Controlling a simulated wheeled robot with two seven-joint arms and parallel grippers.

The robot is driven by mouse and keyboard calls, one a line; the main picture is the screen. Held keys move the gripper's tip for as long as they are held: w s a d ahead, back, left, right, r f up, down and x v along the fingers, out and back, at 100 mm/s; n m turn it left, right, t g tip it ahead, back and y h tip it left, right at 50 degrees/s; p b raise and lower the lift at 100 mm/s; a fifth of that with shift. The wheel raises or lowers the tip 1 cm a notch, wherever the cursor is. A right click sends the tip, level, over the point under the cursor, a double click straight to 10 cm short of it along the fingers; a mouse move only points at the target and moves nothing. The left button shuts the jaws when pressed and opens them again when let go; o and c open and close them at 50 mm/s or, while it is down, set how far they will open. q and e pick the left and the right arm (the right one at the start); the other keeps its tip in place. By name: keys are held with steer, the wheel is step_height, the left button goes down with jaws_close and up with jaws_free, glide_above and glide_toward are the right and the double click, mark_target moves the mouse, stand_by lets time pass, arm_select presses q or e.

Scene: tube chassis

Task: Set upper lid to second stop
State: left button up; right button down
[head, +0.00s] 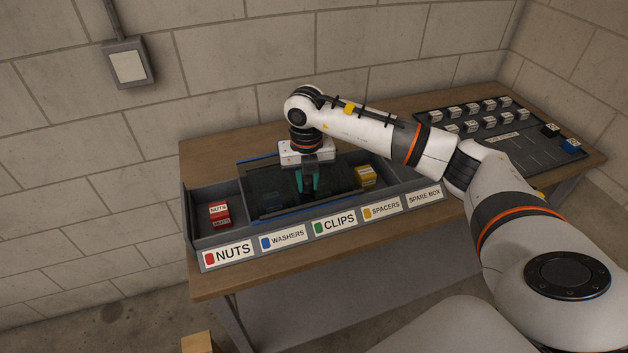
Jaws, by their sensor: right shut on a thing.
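A long grey tray (192,212) with labelled compartments stands on the wooden bench. A dark see-through lid (264,188) lies over its middle compartments, leaving the NUTS compartment at the left uncovered. Blue strips show along the lid area's back and front edges. I cannot tell the upper lid apart from any lower one, and no stop marks are readable. My right gripper (308,193) points down at the lid, above the CLIPS label, with its teal fingers shut on a part of the lid. The held part is hidden between the fingers. My left gripper is not in view.
A red box (220,214) sits in the NUTS compartment. A yellow box (365,176) shows near the SPACERS section. A dark board (500,127) with several white labelled blocks lies at the bench's right. A block wall stands close behind.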

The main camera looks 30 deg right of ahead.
steer(key=shift+w+a, duration=0.25)
steer(key=shift+a, duration=0.55)
steer(key=shift+r, duration=0.1)
steer(key=c, duration=1.2)
jaws_free()
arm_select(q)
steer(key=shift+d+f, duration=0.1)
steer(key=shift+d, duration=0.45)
arm_select(e)
steer(key=shift+r+b, duration=0.3)
steer(key=shift+r, duration=0.1)
arm_select(q)
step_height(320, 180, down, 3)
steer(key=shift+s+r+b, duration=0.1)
steer(key=shift+b, duration=1.15)
arm_select(e)
step_height(320, 180, up, 11)
steer(key=shift+a, duration=0.1)
